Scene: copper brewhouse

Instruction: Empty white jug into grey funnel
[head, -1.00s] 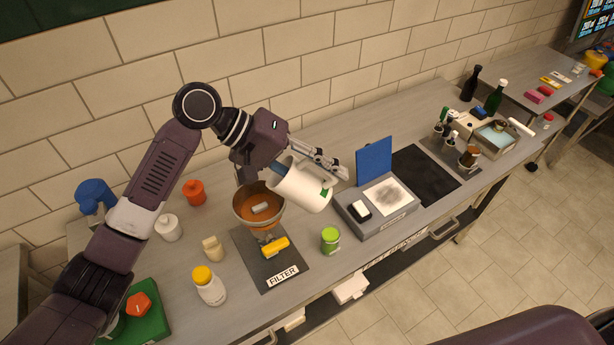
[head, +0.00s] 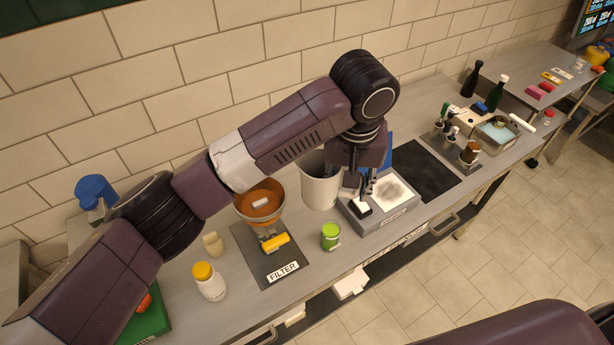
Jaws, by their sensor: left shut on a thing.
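The white jug (head: 318,188) is upright, just right of the funnel and near the wall. My forearm hides its upper left, and its contents are not visible. My left gripper (head: 361,192) points down at the jug's right side, shut on it, apparently at the handle, which is mostly hidden. The funnel (head: 276,215) stands over the dark FILTER mat (head: 275,262). My right gripper is not in view.
A yellow-capped white bottle (head: 210,284), a beige block (head: 212,245) and a green-lidded jar (head: 330,236) stand near the mat. A grey device (head: 388,217) with a blue lid lies right of the jug. A dark mat (head: 425,170) farther right is bare.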

